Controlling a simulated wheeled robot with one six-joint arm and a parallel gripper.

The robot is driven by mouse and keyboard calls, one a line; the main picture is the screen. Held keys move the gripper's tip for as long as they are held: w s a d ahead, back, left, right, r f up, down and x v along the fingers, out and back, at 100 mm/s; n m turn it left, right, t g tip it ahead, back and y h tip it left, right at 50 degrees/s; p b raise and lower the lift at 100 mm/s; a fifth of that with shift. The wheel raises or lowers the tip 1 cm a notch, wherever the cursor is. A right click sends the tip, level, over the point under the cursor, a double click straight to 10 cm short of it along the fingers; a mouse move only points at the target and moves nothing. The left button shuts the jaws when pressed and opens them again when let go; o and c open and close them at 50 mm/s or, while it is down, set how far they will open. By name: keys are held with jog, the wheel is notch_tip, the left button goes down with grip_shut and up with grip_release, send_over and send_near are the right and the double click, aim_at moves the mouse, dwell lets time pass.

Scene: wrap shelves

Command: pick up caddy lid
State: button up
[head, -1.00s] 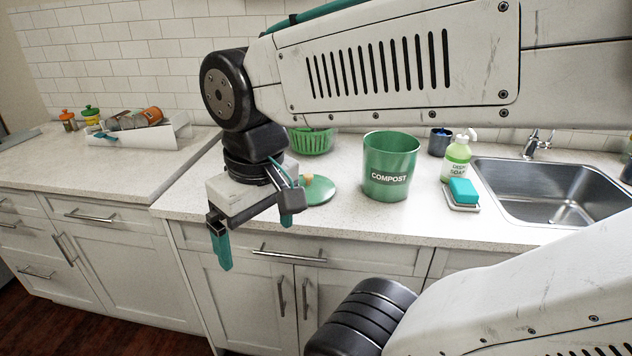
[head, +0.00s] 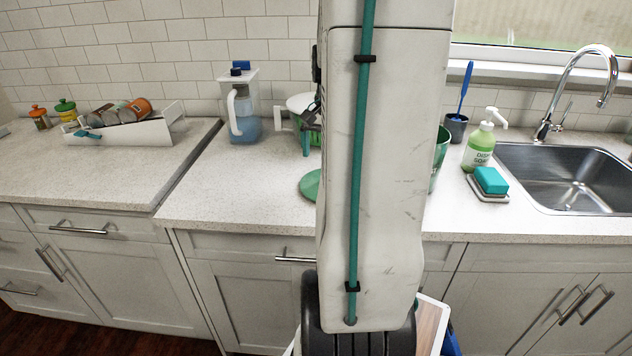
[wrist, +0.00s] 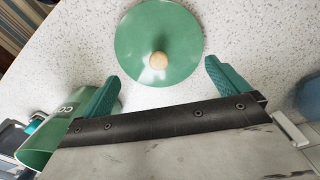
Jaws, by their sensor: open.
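The caddy lid (wrist: 135,40) is a round green disc with a pale wooden knob (wrist: 158,60), lying flat on the speckled counter. In the head view its left part (head: 309,187) shows beside my arm, which hides the rest. My gripper (wrist: 160,78) is open and empty, its two teal fingers spread at the knob-side edge of the lid, apart from it in the picture. Its height above the counter is hard to judge. The green compost caddy (wrist: 45,142) stands left of my gripper in the wrist view. In the head view only its right edge (head: 440,155) shows.
A water pitcher (head: 243,115) stands at the back wall. Right of my arm are a soap bottle (head: 478,150), a teal sponge (head: 490,180) on a tray and the sink (head: 570,180). A white rack of cans (head: 125,125) is far left. The front-left counter is clear.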

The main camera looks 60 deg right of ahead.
jog(key=f, duration=0.6)
jog(key=shift+s+d+f, duration=0.1)
jog(key=shift+d+f, duration=0.2)
jog(key=shift+f, duration=0.05)
jog(key=shift+a, duration=0.1)
jog(key=c, duration=1.3)
jog(key=shift+c, duration=0.2)
jog(key=shift+s, duration=0.1)
